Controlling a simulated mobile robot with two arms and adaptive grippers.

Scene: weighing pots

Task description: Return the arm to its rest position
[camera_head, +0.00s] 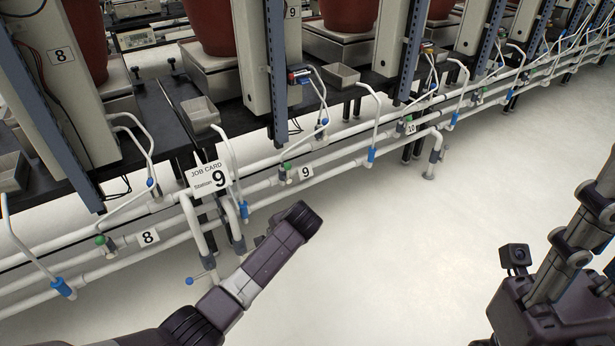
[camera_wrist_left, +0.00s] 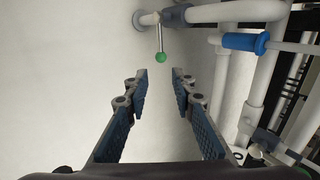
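My left arm (camera_head: 262,265) comes in from the lower left of the head view, and its far joint is in front of the lower pipes near station 9. My left gripper (camera_wrist_left: 158,88) shows in the left wrist view with its two fingers apart and nothing between them. A lever with a green ball (camera_wrist_left: 161,57) is beyond the fingertips, apart from them. In the head view the left fingers are hidden behind the arm. My right gripper (camera_head: 575,245) is at the lower right of the head view, partly cut off by the edge. Its fingertips are not clear.
White pipes (camera_head: 335,165) with blue-sleeved hoses and valve levers run along the bench front. A job card for station 9 (camera_head: 208,179) hangs by the pipes. Reddish-brown pots (camera_head: 208,25) stand on scales behind. The pale floor (camera_head: 400,260) between my arms is clear.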

